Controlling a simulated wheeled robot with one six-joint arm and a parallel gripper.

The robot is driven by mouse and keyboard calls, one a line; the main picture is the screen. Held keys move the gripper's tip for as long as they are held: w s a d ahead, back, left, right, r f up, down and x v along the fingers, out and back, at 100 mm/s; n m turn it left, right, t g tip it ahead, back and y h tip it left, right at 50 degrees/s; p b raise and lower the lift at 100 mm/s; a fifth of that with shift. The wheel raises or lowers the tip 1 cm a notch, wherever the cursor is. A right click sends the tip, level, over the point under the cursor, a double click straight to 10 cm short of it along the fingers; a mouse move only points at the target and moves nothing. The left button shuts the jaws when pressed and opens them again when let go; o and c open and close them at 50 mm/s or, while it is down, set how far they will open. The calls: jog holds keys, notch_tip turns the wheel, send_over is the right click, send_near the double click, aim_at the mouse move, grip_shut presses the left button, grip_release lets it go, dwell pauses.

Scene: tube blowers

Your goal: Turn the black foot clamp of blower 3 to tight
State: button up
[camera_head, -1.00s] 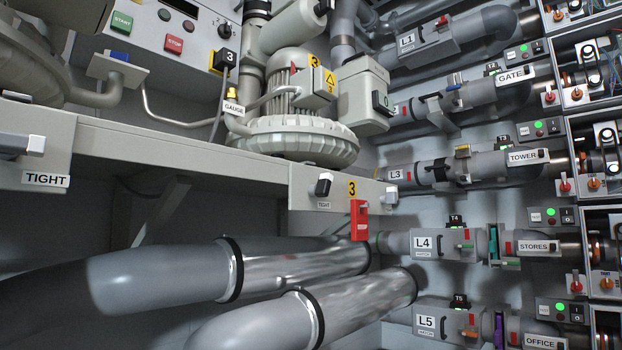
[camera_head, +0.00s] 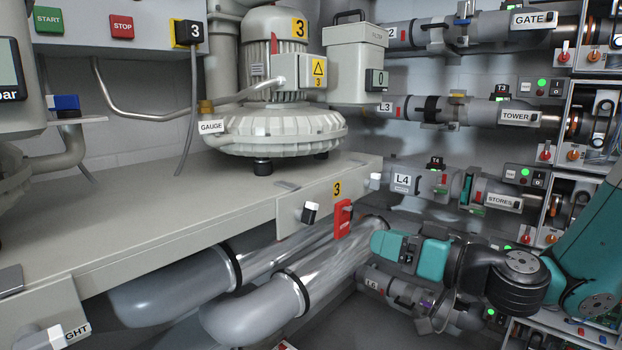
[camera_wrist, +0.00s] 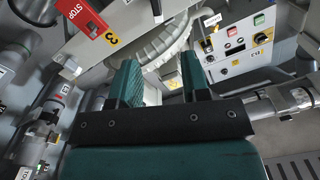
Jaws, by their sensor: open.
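Blower 3 (camera_head: 275,135) stands on the shelf in the head view. Its black foot clamp (camera_head: 310,212) is a small black knob with a pale face on the shelf's front plate, left of the yellow 3 label. Its setting is hard to read. My teal arm reaches in from the right, below and right of the clamp, clear of it. The fingertips are not distinguishable there. In the wrist view my gripper (camera_wrist: 160,82) is open and empty, its fingers pointing toward the blower's ribbed base (camera_wrist: 165,45). A dark bar at the top edge there may be the clamp.
A red handle (camera_head: 343,217) hangs just right of the clamp; it also shows in the wrist view (camera_wrist: 82,18). Large grey pipes (camera_head: 255,300) run below the shelf (camera_head: 130,225). Labelled pipes, including L4 (camera_head: 402,182), line the wall to the right.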

aim_at(315, 213)
jog(key=p+x, duration=0.4)
jog(key=x, duration=0.1)
jog(key=p+x, duration=0.4)
jog(key=x, duration=0.1)
jog(key=r+p+x, duration=0.1)
jog(key=p+x, duration=0.3)
jog(key=x, duration=0.2)
jog(key=shift+w+d, duration=0.2)
jog(key=shift+w, duration=0.1)
jog(key=shift+w+a+f, duration=0.25)
jog(key=shift+w+a, duration=0.2)
jog(key=shift+a, duration=0.1)
grip_shut()
